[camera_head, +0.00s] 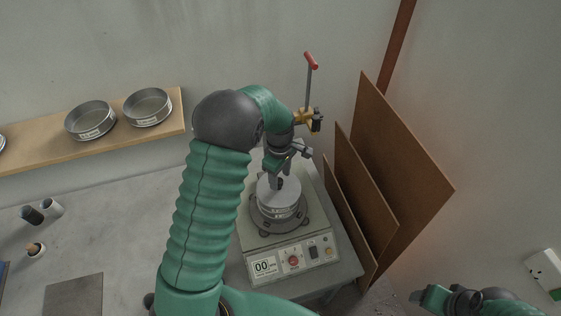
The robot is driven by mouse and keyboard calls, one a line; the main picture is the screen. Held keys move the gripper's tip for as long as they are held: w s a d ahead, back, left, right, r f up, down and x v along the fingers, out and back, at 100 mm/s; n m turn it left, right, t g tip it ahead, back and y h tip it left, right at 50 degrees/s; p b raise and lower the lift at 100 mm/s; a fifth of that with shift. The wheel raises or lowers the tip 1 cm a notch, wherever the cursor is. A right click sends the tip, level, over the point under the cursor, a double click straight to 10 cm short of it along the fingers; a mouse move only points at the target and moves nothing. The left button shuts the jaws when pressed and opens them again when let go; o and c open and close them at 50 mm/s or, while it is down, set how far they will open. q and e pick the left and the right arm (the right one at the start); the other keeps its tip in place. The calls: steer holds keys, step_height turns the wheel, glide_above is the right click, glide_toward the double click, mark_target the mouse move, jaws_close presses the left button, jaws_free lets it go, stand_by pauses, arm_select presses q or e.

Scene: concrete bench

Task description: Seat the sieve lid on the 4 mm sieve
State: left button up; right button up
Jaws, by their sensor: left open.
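A pale grey round lid (272,191) with a dark knob lies over the top of a metal sieve (279,211) with a white label. The sieve stands on the dark round plate of a shaker (258,226). The lid looks level and roughly centred, but I cannot tell whether its rim is fully down on the sieve. My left gripper (280,180) points down right above the lid, open, with its fingertips by the knob; contact is too small to tell. My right gripper (428,297) is low at the right, far from the sieve, its jaws unclear.
Brown boards (390,165) lean at the right of the shaker. A red-handled lever (309,75) rises behind it. Small containers (40,211) and a dark plate (74,295) lie on the bench at left.

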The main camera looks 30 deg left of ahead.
mark_target(280, 181)
arm_select(q)
step_height(280, 181, up, 14)
steer(key=b, duration=0.3)
stand_by(0.3)
